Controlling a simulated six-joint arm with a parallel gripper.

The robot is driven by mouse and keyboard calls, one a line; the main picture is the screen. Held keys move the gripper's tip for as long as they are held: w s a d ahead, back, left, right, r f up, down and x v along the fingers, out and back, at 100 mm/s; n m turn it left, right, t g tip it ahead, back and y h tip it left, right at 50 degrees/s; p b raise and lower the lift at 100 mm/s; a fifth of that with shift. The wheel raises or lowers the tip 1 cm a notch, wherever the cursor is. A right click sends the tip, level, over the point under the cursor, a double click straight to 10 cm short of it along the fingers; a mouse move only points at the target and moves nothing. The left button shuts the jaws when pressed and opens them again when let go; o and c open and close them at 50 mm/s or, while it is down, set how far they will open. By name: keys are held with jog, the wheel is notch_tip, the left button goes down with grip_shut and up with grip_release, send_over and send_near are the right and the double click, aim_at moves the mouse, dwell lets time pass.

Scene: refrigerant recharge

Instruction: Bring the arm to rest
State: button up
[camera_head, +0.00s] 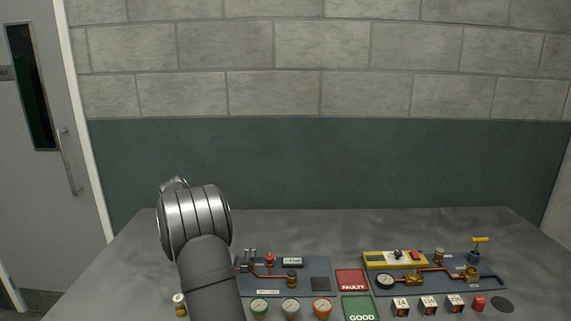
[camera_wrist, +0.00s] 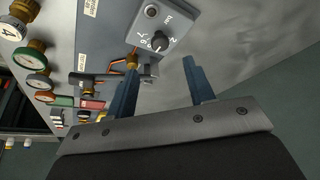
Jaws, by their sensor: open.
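My gripper (camera_wrist: 160,64) is open in the wrist view, its two blue-grey fingers apart with nothing between them. Beyond the fingers is a grey box with a black knob (camera_wrist: 160,41), with copper pipe beside it. In the head view my arm rises at the left front of the bench, and its round metal joint covers part of the wall and bench. The gripper itself cannot be made out in the head view.
The grey bench (camera_head: 345,230) holds a left blue board (camera_head: 252,291) and a right blue board (camera_head: 490,285) with pipes and valves. Between them lie a red FAULTY plate (camera_head: 352,279) and a green GOOD plate (camera_head: 359,307). Several gauges (camera_head: 290,307) stand in front. The bench's back strip is clear.

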jog(key=v, duration=0.9)
jog(key=x, duration=1.7)
jog(key=shift+d+f, duration=0.1)
jog(key=shift+f, duration=0.15)
jog(key=shift+r+n, duration=0.25)
jog(key=shift+n, duration=0.15)
jog(key=shift+s+n+y, duration=0.1)
jog(key=shift+n+y, duration=0.2)
jog(key=shift+n, duration=0.2)
jog(key=n+y, duration=0.1)
jog(key=n, duration=0.2)
jog(key=n+t+y, duration=0.1)
jog(key=n, duration=0.2)
jog(key=shift+d+n, duration=0.2)
jog(key=shift+n, duration=0.1)
jog(key=shift+d+n+y, duration=0.2)
jog(key=shift+n+y, duration=0.9)
jog(key=shift+n, duration=1.2)
jog(key=shift+d+n+g+y, duration=0.1)
jog(key=shift+n+g+y, duration=0.45)
jog(key=shift+n, duration=1.55)
jog(key=shift+y, duration=0.25)
